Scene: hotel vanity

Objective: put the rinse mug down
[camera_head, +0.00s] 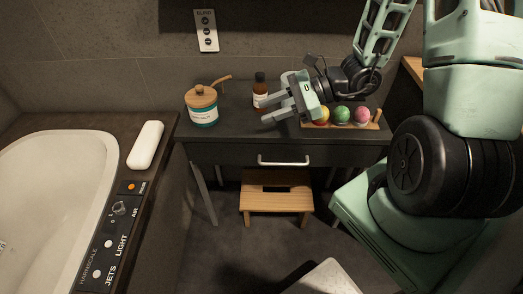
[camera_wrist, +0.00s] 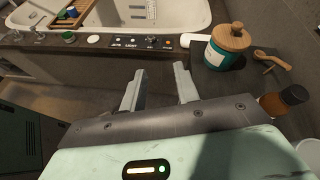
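My gripper (camera_head: 265,110) is over the dark vanity top (camera_head: 235,130), just in front of a brown bottle (camera_head: 260,86). In the wrist view, my gripper (camera_wrist: 160,68) has its two fingers apart with nothing between them. I cannot identify a rinse mug for certain in either view. A white rounded thing (camera_wrist: 312,152) is cut off at the right edge of the wrist view; I cannot tell what it is. A teal and white jar with a wooden lid (camera_head: 202,106) stands upright left of my gripper; it also shows in the wrist view (camera_wrist: 225,50).
A wooden holder (camera_head: 374,126) with several coloured balls (camera_head: 342,114) is right of my gripper. A wooden scoop (camera_head: 222,79) lies by the jar. A bathtub (camera_head: 50,190) with a white bar-shaped thing (camera_head: 146,145) on its rim is left. A wooden stool (camera_head: 276,198) stands below the drawer.

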